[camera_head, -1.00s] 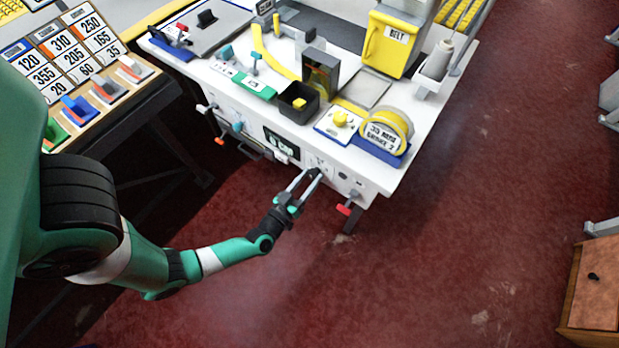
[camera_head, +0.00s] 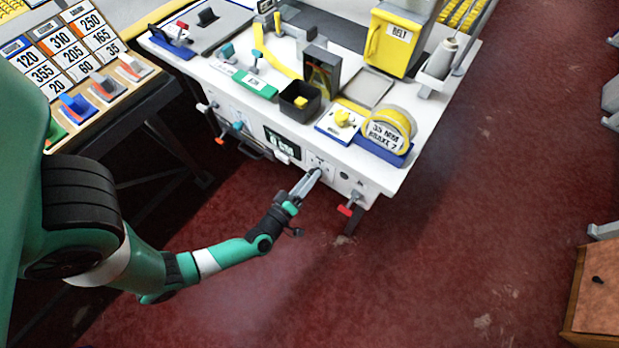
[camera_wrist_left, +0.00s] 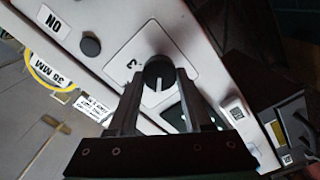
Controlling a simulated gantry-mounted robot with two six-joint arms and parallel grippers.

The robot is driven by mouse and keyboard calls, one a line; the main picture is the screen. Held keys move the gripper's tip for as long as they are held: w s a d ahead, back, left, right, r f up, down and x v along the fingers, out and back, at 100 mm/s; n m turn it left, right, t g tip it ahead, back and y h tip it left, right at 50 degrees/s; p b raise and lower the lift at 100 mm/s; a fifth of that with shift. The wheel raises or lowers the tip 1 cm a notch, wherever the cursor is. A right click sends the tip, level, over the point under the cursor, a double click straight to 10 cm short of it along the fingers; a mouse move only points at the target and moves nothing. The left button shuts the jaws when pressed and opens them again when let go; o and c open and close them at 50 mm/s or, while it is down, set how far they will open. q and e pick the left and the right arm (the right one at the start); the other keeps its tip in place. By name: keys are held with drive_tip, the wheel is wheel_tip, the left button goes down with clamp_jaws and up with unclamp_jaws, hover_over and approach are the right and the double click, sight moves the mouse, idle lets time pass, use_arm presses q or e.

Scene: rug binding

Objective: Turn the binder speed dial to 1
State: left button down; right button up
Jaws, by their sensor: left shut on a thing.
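The speed dial is a small black round knob (camera_wrist_left: 158,70) on a light square plate on the front of the white machine. Its white pointer line faces down toward my gripper in the left wrist view. A figure that looks like 3 shows beside it; other marks are hidden or too small to read. My left gripper (camera_wrist_left: 160,80) has its two fingers on either side of the knob, shut on it. In the head view the left gripper (camera_head: 316,174) reaches the front panel (camera_head: 234,109), and its fingers cover the knob. My right gripper is not in view.
A dark display (camera_head: 282,145) sits left of the dial on the panel. A red-handled lever (camera_head: 347,210) sticks out to the right of it. A yellow tape roll (camera_head: 388,130) stands on the machine top above. The red floor in front is clear.

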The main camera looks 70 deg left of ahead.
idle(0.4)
use_arm(q)
drive_tip(key=shift+c, duration=1.6)
unclamp_jaws()
drive_tip(key=p+v, duration=0.4)
drive_tip(key=v, duration=0.7)
drive_tip(key=shift+s+d, duration=0.2)
drive_tip(key=shift+s, duration=0.05)
